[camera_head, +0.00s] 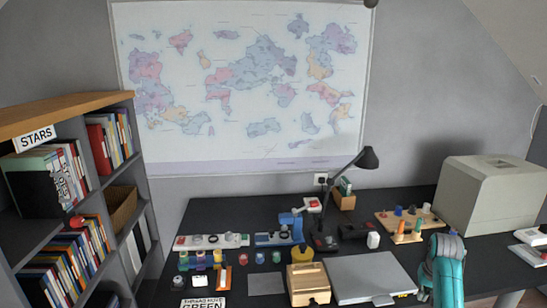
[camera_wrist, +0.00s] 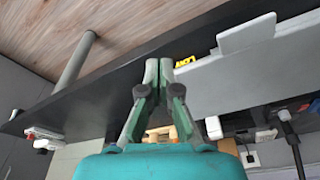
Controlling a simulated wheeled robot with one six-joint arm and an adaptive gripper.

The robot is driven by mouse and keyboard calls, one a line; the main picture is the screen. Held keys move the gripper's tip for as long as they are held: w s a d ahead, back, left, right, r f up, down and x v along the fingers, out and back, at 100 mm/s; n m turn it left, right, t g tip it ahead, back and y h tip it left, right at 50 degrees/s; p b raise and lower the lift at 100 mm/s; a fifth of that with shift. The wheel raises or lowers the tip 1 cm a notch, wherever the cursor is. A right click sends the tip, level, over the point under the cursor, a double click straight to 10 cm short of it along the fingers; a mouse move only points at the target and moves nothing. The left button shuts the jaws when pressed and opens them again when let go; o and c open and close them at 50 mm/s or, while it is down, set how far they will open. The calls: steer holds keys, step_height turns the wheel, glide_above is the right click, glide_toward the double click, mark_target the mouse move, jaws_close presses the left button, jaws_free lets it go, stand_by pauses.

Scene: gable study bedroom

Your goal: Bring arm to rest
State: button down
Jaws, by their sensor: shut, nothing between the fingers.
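My gripper (camera_wrist: 158,75) shows in the wrist view with its two grey-green fingers together and nothing held between them. The fingertips appear in front of the black desk's edge (camera_wrist: 110,78), close to a flat grey panel (camera_wrist: 235,75); I cannot tell the gap. In the head view my teal arm stands at the lower right, in front of the desk (camera_head: 350,210), right of a flat silver panel (camera_head: 370,275). The fingertips are not clear in that view.
A wooden peg board (camera_head: 408,222) and a large beige box (camera_head: 490,195) stand near my arm. A black lamp (camera_head: 368,158) rises behind. Several small items crowd the desk's left half. A bookshelf (camera_head: 80,100) is at left. Wooden floor (camera_wrist: 50,30) shows in the wrist view.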

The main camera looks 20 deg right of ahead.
steer(key=s+a+f+n+t+h, duration=0.1)
steer(key=s+a+f+t, duration=0.15)
steer(key=a+f, duration=0.85)
steer(key=s+a+f+n+t, duration=0.2)
steer(key=s+a+f, duration=0.2)
steer(key=a+f, duration=0.65)
steer(key=s+a+r+n+t, duration=0.2)
steer(key=s+a+t, duration=0.1)
steer(key=s+a, duration=1.05)
steer(key=s+a+r+n+t+y, duration=0.1)
steer(key=s+a+r, duration=0.3)
steer(key=s+r, duration=0.2)
steer(key=s+a+r+n+t, duration=0.1)
steer(key=s+a+r+t, duration=0.1)
steer(key=s+a+r, duration=0.2)
steer(key=s+a+r+n+t+y, duration=0.1)
steer(key=s+a+r, duration=0.3)
steer(key=s+r, duration=0.6)
step_height(320, 180, up, 4)
steer(key=shift+r+t+y, duration=0.15)
steer(key=shift+t+y, duration=0.15)
steer(key=shift+t, duration=0.45)
